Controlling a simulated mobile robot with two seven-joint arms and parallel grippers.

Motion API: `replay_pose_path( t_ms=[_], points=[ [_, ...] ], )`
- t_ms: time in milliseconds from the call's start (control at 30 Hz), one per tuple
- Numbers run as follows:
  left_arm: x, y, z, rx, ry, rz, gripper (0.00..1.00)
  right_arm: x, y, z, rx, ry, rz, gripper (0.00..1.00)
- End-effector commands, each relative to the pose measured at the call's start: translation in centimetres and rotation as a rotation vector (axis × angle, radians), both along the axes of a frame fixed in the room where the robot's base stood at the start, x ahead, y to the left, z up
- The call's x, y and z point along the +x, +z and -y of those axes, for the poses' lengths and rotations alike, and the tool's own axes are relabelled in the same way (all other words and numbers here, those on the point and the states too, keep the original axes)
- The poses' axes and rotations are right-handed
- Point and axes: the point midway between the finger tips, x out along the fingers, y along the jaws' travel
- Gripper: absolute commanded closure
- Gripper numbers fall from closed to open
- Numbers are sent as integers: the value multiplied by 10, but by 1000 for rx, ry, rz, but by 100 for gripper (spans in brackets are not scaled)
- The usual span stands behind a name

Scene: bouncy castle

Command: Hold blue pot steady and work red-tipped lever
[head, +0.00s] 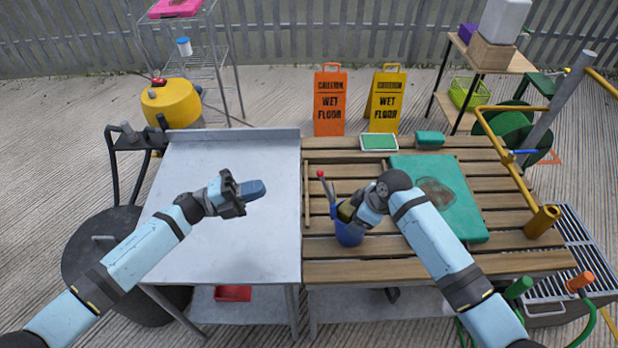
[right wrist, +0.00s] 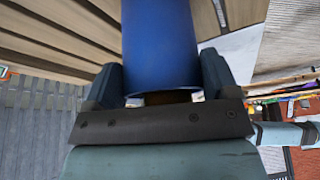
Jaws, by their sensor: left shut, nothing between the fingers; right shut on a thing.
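The blue pot (head: 349,236) stands on the wooden slatted table, near its left side. The lever (head: 328,192) with a red tip (head: 321,174) rises at the pot's upper left; its lower end is hidden at the pot. My right gripper (head: 350,214) is shut on the blue pot; in the right wrist view the pot (right wrist: 160,45) sits between the two fingers (right wrist: 160,85). My left gripper (head: 256,189) is shut and empty above the grey metal table, to the left of the lever and apart from it.
The grey metal table (head: 225,255) is bare. On the slatted table (head: 400,270) lie a teal mat (head: 465,205), a green-white tray (head: 379,142) and a teal block (head: 430,138). A yellow pipe (head: 508,160) borders the right side. Wet-floor signs (head: 330,105) stand behind.

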Motion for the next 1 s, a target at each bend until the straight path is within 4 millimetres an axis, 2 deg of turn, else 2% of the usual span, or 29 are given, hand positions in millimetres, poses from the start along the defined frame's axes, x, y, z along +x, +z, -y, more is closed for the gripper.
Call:
replay_pose_path(
  t_ms=[100, 233, 700, 833, 1000],
  points=[
    [-4, -14, -16, -24, 9, 3, 100, 1, 2, 0, 1, 0, 3, 62],
    [-3, -13, -8, -32, 7, 8, 100, 1, 1, 0, 1, 0, 3, 62],
    [14, 12, 82, -30, 7, 8, 100, 1, 1, 0, 1, 0, 3, 62],
    [17, 16, 99, -29, 7, 7, 100, 1, 1, 0, 1, 0, 3, 62],
    [20, 18, 110, -26, 9, 6, 100, 1, 1, 0, 1, 0, 3, 62]
  ],
)
